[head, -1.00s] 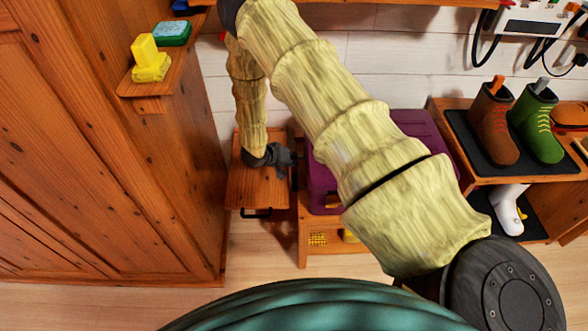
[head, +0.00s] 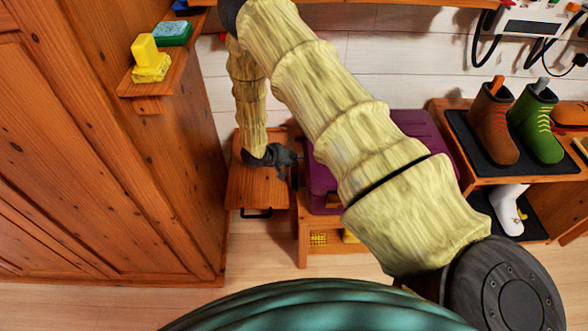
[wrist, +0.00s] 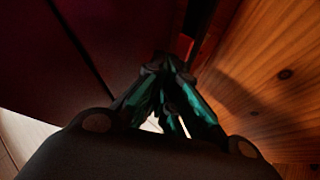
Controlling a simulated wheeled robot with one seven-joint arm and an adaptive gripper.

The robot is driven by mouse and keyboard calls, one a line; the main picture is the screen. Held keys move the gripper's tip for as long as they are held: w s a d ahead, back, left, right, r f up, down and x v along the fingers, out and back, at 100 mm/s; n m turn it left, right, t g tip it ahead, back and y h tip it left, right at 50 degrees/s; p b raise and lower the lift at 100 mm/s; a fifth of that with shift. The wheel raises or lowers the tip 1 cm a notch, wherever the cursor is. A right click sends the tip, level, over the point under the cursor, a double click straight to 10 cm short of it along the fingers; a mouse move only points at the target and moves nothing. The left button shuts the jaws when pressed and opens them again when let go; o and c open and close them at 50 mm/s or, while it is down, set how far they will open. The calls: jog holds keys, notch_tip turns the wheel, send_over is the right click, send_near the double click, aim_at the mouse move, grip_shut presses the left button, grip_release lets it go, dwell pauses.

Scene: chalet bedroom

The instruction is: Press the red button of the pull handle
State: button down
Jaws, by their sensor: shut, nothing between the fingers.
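A purple case (head: 425,126) stands on a low wooden bench in the head view, partly hidden behind my arm. A dark maroon surface (wrist: 70,60), seemingly the case's side, fills the left of the wrist view. My gripper (head: 291,163) is close beside the case's left side, above a small wooden stand. It is shut and empty, its green-lit fingers (wrist: 165,70) drawn together in the wrist view. A narrow reddish strip (wrist: 206,35) shows just beyond the fingertips; I cannot tell what it is.
The wooden stand (head: 250,190) lies under my gripper, with a tall wooden cabinet (head: 110,160) to its left. A rack to the right holds a brown boot (head: 494,125), a green boot (head: 540,125) and a white boot (head: 508,210). Floor shows in front.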

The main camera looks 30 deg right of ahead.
jog(key=shift+f, duration=0.35)
jog(key=shift+f, duration=0.3)
dwell(0.7)
jog(key=shift+r+p, duration=0.45)
jog(key=shift+r, duration=0.3)
jog(key=shift+r, duration=0.1)
jog(key=shift+r+p, duration=2.3)
jog(key=shift+r, duration=0.6)
